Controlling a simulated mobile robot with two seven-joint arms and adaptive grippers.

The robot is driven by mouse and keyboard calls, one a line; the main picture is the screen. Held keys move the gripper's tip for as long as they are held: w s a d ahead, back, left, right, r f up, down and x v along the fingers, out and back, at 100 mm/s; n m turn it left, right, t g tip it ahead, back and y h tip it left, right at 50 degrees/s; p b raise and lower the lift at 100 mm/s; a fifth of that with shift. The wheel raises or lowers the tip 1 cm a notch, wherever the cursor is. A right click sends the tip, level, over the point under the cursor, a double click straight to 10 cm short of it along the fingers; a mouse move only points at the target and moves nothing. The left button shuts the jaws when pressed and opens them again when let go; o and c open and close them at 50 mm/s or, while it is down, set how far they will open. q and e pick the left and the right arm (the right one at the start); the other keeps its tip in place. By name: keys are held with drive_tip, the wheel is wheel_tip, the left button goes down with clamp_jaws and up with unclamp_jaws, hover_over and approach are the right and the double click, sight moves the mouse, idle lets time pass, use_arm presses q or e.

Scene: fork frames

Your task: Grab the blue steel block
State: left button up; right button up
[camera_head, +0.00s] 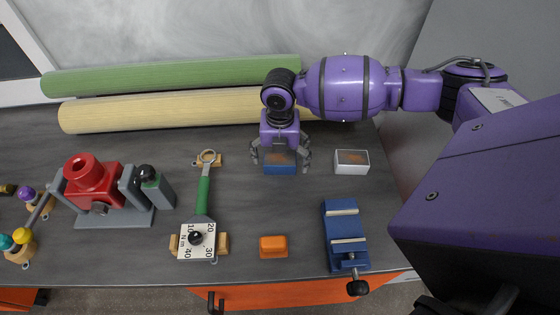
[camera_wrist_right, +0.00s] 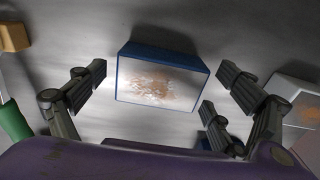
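The blue block (camera_head: 280,168) lies on the grey workbench, partly hidden beneath my right gripper in the head view. In the right wrist view the blue block (camera_wrist_right: 160,78) shows blue sides and a pale top with rusty brown patches. My right gripper (camera_head: 281,160) points down over it with fingers spread. In the right wrist view the gripper (camera_wrist_right: 160,92) has its fingers on both sides of the block, with gaps between them and it. My left gripper is not in view.
A white block (camera_head: 352,168) with a rusty patch lies just right of the right gripper. A blue vise (camera_head: 345,238), an orange block (camera_head: 273,246), a green-handled torque wrench (camera_head: 202,195) and a red part (camera_head: 92,178) stand nearby. Green (camera_head: 170,75) and cream rolls (camera_head: 180,108) lie behind.

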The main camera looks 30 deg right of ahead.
drive_tip(key=c, duration=1.7)
drive_tip(key=shift+r, duration=0.1)
